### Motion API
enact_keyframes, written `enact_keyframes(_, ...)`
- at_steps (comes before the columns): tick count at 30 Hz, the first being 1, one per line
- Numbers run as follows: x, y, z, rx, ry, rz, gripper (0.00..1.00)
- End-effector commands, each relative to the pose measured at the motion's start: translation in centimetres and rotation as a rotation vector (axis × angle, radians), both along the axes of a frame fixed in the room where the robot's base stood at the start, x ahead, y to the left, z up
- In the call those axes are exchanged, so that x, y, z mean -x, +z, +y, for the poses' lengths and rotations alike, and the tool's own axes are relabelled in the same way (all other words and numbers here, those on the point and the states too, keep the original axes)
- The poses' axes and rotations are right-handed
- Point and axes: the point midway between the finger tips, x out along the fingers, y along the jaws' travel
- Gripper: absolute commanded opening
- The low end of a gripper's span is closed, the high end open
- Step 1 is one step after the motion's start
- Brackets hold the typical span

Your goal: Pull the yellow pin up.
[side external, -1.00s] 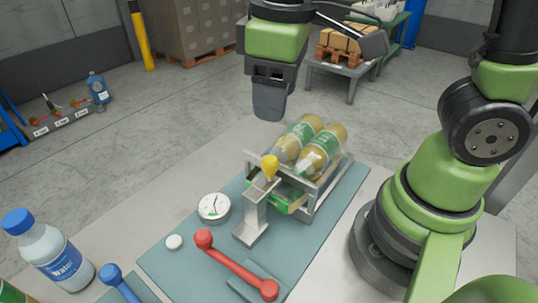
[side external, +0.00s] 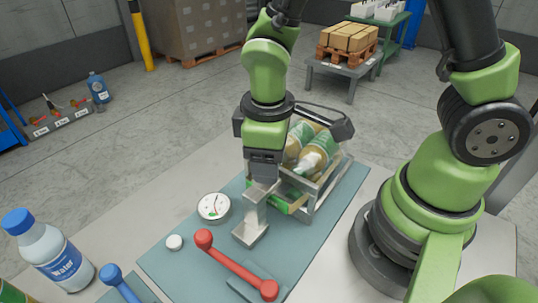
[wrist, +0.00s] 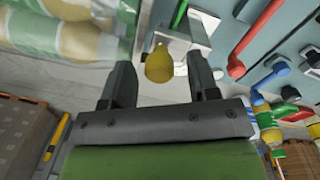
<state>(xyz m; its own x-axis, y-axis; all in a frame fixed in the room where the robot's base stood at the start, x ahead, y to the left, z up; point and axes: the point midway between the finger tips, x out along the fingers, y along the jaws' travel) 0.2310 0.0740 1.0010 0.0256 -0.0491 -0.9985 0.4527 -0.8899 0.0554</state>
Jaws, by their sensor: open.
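The yellow pin (wrist: 159,65) shows its rounded knob in the wrist view, between my two fingers with a gap on each side. I cannot tell how deep the fingers reach around it. My gripper (side external: 262,178) is open and points down over the metal bracket (side external: 251,231) that carries the pin. In the side view my gripper hides the pin. In the wrist view my gripper (wrist: 161,78) has a dark finger on each side of the knob, and the bracket is beyond it.
A metal rack (side external: 322,190) holding bottles (side external: 318,155) stands close behind and right of my gripper. A water bottle (side external: 50,255) stands at left.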

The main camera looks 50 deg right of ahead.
Motion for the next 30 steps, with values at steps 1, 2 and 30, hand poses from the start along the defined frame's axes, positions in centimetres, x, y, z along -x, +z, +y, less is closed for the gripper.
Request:
enact_keyframes(1, 0.0, -0.1, 0.0, 0.0, -0.001, 0.001, 0.55)
enact_keyframes(2, 0.0, -0.1, 0.0, 0.0, -0.001, 0.0, 0.55)
enact_keyframes(30, 0.0, 3.9, 0.0, -0.002, -0.001, -0.001, 0.0)
